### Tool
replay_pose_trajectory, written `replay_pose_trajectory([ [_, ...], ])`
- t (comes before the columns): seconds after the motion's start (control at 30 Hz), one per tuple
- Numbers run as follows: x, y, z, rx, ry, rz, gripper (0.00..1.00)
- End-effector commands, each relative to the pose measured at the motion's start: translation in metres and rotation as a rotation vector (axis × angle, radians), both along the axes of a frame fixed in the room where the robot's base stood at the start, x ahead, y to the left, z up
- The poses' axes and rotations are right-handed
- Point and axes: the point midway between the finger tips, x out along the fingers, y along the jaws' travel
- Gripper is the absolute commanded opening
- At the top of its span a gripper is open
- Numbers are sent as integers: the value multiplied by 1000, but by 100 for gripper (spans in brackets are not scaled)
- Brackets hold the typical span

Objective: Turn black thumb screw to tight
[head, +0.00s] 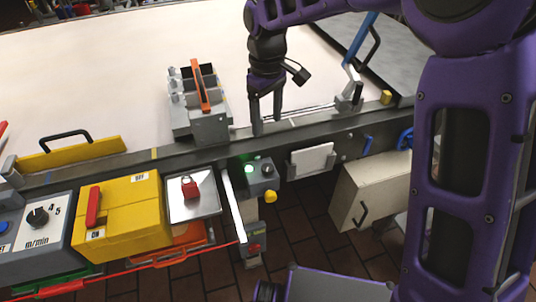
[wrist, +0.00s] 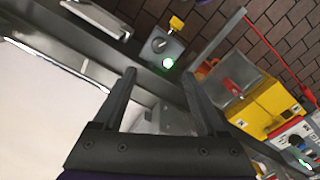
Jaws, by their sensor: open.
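My gripper (head: 267,125) points down at the dark front rail of the white table, just right of a grey block fixture with an orange handle (head: 200,88). Its two fingers are apart and nothing shows held between them; the wrist view also shows the open gripper (wrist: 158,76). I cannot pick out the black thumb screw with certainty; part of the grey fixture (wrist: 150,117) shows between and behind the fingers. A small grey control box (head: 258,180) with a lit green lamp and a dark round knob (head: 267,171) hangs below the rail; its knob also shows in the wrist view (wrist: 158,45).
A yellow box (head: 130,210) with a red lever and a metal tray (head: 205,207) holding a red object stand in front of the rail at left. A blue-handled lever (head: 360,45) rises at right. A cream box (head: 370,190) hangs below the rail. The white tabletop is mostly clear.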

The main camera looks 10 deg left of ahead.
Motion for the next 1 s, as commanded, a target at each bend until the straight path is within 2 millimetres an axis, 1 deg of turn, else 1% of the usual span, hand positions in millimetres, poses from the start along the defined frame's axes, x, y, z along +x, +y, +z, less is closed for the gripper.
replay_pose_trajectory([
  [0.03, -1, 0, -12, -2, 5, 0, 74],
  [0.4, 0, 0, -93, -3, 3, 0, 74],
  [0.6, 0, 0, -131, -2, 2, -1, 74],
  [0.7, 0, 0, -144, -1, 0, -1, 74],
  [0.8, 1, 0, -153, -1, 0, -1, 74],
  [1.0, 1, 0, -159, -1, -2, -2, 74],
])
